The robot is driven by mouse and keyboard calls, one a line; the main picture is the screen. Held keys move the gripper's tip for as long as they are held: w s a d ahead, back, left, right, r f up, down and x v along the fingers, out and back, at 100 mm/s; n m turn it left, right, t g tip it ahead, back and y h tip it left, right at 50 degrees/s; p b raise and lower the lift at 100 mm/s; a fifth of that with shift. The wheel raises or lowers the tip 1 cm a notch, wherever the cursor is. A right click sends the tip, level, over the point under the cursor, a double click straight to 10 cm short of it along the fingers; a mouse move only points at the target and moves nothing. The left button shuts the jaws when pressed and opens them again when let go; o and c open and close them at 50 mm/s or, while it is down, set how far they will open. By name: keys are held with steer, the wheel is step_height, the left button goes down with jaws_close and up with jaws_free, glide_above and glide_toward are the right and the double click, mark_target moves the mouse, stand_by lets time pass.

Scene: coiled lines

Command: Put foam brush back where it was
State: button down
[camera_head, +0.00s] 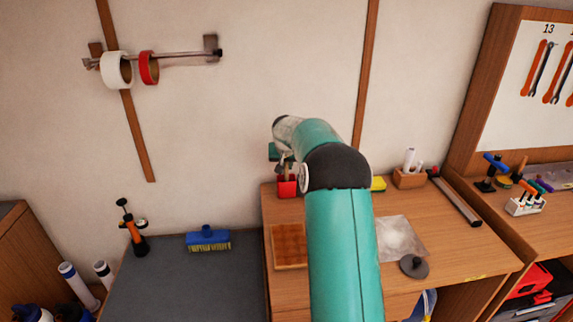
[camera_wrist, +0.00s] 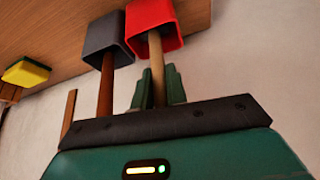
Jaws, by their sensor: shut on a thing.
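My gripper (camera_wrist: 160,90), with green fingers, is shut on a light wooden handle (camera_wrist: 157,68), seemingly the foam brush's. The handle's far end goes into the open mouth of a square red cup (camera_wrist: 155,28); the foam head is not visible. Beside it, a darker brown handle (camera_wrist: 106,85) runs into a dark grey square cup (camera_wrist: 105,38). In the head view, the red cup (camera_head: 287,188) stands at the desk's back left, just below my gripper (camera_head: 283,163), which my arm partly hides. I cannot tell whether the brush touches the cup's bottom.
A yellow sponge (camera_wrist: 27,72) lies on the wooden desk (camera_head: 455,262); it also shows in the head view (camera_head: 378,184). The wall is close behind the cups.

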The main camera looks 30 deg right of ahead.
steer(key=c, duration=1.4)
jaws_free()
steer(key=shift+r, duration=0.25)
steer(key=v, duration=1.2)
steer(key=s+a+r+n, duration=0.1)
steer(key=s+a+r, duration=0.2)
steer(key=a, duration=0.3)
steer(key=s+a+r+n, duration=0.1)
steer(key=s+a+r, duration=0.1)
steer(key=s+a, duration=0.25)
steer(key=s+a+n+y, duration=0.2)
steer(key=s+a+n, duration=0.1)
steer(key=s+a, duration=1.35)
steer(key=s+a+f+n, duration=0.1)
steer(key=s+f, duration=0.1)
steer(key=s, duration=0.4)
steer(key=s+a+f+t+y, duration=0.1)
steer(key=s+a+f, duration=0.1)
steer(key=s, duration=0.4)
steer(key=shift+s+a+f+n, duration=0.35)
steer(key=shift+s+n, duration=0.05)
